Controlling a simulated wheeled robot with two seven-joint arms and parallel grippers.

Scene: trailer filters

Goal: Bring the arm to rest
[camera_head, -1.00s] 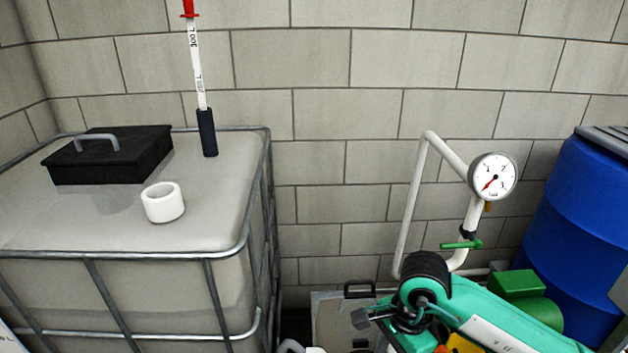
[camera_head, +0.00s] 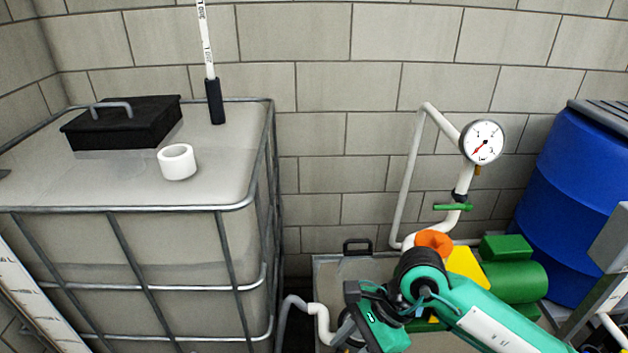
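My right arm comes in from the lower right, teal with black joints. Its wrist end, with my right gripper (camera_head: 362,322), hangs low in front of the pump area. The fingers are not clear there, and I cannot tell whether they are open or shut or hold anything. My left gripper is not in view.
A caged white tank (camera_head: 225,180) on the left carries a black lid box (camera_head: 120,128), a white ring (camera_head: 177,162) and an upright dipstick (camera_head: 213,100). White pipework with a gauge (camera_head: 482,142) and green valve handle (camera_head: 453,207) stands behind my arm. A blue drum (camera_head: 570,200) is at right.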

